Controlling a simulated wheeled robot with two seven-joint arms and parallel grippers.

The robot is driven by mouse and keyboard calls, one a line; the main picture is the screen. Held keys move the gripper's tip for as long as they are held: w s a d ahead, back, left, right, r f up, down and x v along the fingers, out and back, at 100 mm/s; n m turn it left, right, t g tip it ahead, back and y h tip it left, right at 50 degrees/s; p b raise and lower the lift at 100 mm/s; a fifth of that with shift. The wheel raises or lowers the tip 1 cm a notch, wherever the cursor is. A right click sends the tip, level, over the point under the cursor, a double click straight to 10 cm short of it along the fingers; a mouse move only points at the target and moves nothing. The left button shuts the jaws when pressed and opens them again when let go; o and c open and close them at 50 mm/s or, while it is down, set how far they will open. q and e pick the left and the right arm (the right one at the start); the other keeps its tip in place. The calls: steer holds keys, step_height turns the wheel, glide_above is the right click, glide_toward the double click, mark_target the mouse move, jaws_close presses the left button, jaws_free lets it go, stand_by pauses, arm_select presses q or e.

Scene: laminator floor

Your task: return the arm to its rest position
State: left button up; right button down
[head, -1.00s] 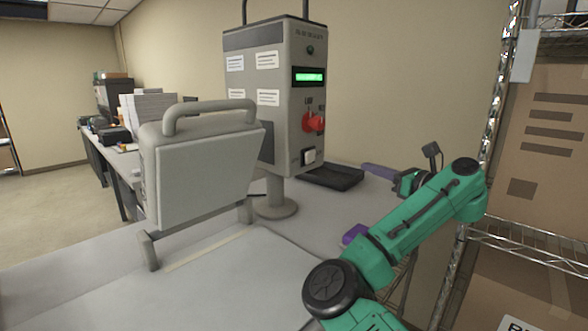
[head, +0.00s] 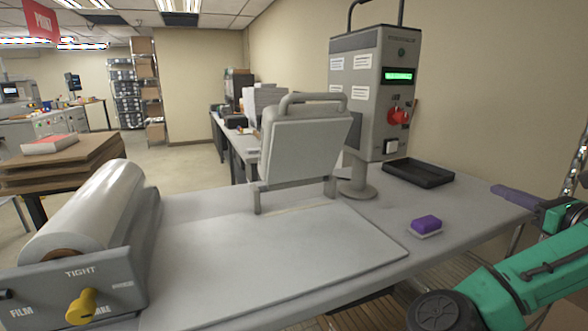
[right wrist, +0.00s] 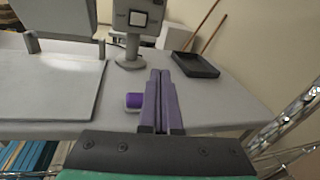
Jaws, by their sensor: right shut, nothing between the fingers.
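My right arm is green and comes in at the lower right of the head view. My right gripper (head: 497,190) has purple fingers that are shut and empty, by the right edge of the grey table (head: 315,295). In the right wrist view the gripper (right wrist: 160,76) points forward with its two fingers together. A purple block with a pale base (head: 426,224) stands on the table, left of the fingers in the head view. The block also shows just left of the fingers in the wrist view (right wrist: 134,101). My left gripper is not in view.
A grey control box (head: 370,95) stands on a post, with a black tray (head: 418,173) to its right. A grey hinged panel (head: 303,145) stands upright behind a flat plate. A film roll (head: 90,215) is at left. Wire shelving (right wrist: 295,120) is close at right.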

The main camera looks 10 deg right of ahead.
steer(key=s+a+f+n+g+h, duration=0.1)
steer(key=a+f+n+g, duration=0.35)
steer(key=f+n, duration=0.65)
steer(key=s+a+f+n+g+h, duration=0.15)
steer(key=a+f+n+g, duration=0.35)
steer(key=f+n, duration=0.55)
steer(key=s+a+f+n+g+y, duration=0.2)
steer(key=s+a+f+n+g, duration=0.3)
steer(key=s+a+f+n, duration=1.2)
step_height(320, 180, down, 23)
steer(key=a+m, duration=0.1)
steer(key=m, duration=0.1)
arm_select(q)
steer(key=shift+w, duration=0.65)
arm_select(e)
steer(key=s+d+f+g, duration=0.2)
steer(key=s+d+f, duration=0.1)
steer(key=s+f, duration=1.3)
steer(key=shift+s+f, duration=0.15)
steer(key=shift+s, duration=0.75)
